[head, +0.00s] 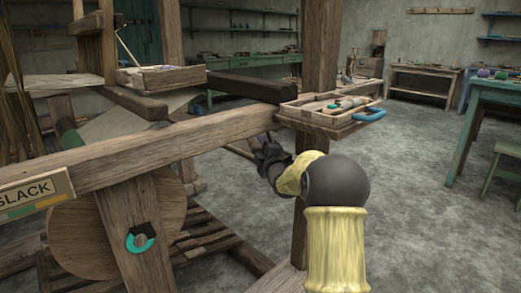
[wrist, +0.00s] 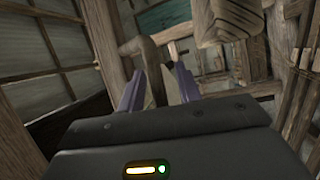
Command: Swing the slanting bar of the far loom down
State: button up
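The wooden loom (head: 150,150) fills the left and middle of the head view. My gripper (head: 268,150) is low behind its long side beam, beside the right post, and its tips are small and partly hidden there. In the wrist view two purple fingers (wrist: 157,80) stand apart, with a brown wooden bar (wrist: 151,55) showing between them. The bar slants and bends off to the upper left. I cannot tell whether either finger touches it. A short slanting rod (head: 239,151) shows left of my gripper in the head view; whether it is the same bar is unclear.
A tray of small tools (head: 325,122) with a blue handle sits on the beam just above my arm. A sign reading SLACK (head: 30,190) hangs at the left. A green table (head: 500,90) stands far right.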

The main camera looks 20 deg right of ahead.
grip_shut()
jog(key=shift+w+d+f+n+t+y+b, duration=0.1)
jog(key=shift+d+f+n+t+y+b, duration=0.1)
jog(key=shift+f+n+b, duration=0.55)
jog(key=shift+w+d+f+n+t+y+b, duration=0.1)
jog(key=shift+d+f+n+b, duration=0.15)
jog(key=shift+f+b, duration=0.85)
jog(key=shift+r, duration=0.3)
grip_release()
jog(key=shift+r, duration=0.1)
